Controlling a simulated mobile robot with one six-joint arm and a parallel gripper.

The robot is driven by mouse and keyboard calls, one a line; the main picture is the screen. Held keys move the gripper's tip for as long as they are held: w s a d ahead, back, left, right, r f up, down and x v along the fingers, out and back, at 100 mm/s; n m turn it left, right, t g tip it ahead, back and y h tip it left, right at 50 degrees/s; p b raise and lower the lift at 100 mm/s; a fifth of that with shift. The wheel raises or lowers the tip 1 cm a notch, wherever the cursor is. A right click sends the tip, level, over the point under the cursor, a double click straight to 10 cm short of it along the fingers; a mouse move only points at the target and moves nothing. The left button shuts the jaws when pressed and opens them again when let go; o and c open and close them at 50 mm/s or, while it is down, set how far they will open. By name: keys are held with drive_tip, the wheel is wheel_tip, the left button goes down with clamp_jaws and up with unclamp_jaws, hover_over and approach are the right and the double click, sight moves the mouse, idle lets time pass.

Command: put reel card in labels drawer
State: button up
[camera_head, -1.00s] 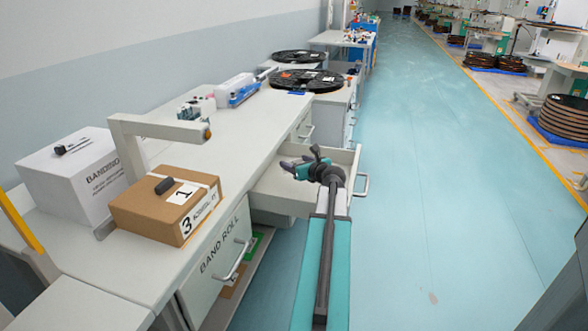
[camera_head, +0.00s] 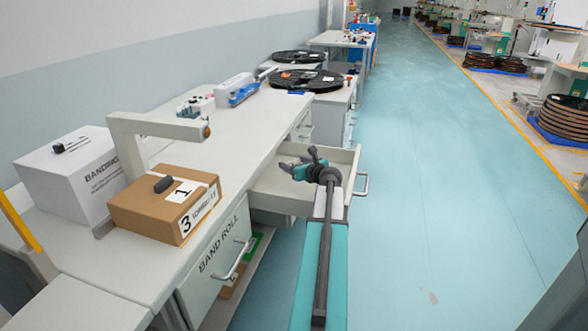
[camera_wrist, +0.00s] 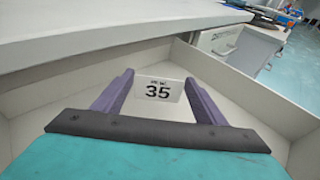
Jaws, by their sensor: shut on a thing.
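The reel card (camera_wrist: 158,90) is a small white card that reads 35 in the wrist view. My gripper (camera_wrist: 159,84) is shut on it, with a purple finger at each side of the card. The labels drawer (camera_head: 283,187) is a pale open drawer pulled out from the bench, and its walls also show in the wrist view (camera_wrist: 250,95). In the head view my gripper (camera_head: 288,165) is over the drawer's opening. The card is within the drawer's outline in the wrist view; whether it touches the floor cannot be told.
The bench top (camera_head: 235,135) borders the drawer on the left. A brown box (camera_head: 150,212) marked 1 and 3 and a white box (camera_head: 75,180) stand at the near end. Black reels (camera_head: 305,80) lie farther back.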

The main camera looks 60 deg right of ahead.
drive_tip(key=shift+f, duration=0.65)
drive_tip(key=shift+f, duration=0.15)
drive_tip(key=o, duration=1)
drive_tip(key=shift+r, duration=0.2)
drive_tip(key=shift+p+v, duration=0.5)
drive_tip(key=shift+v, duration=5.5)
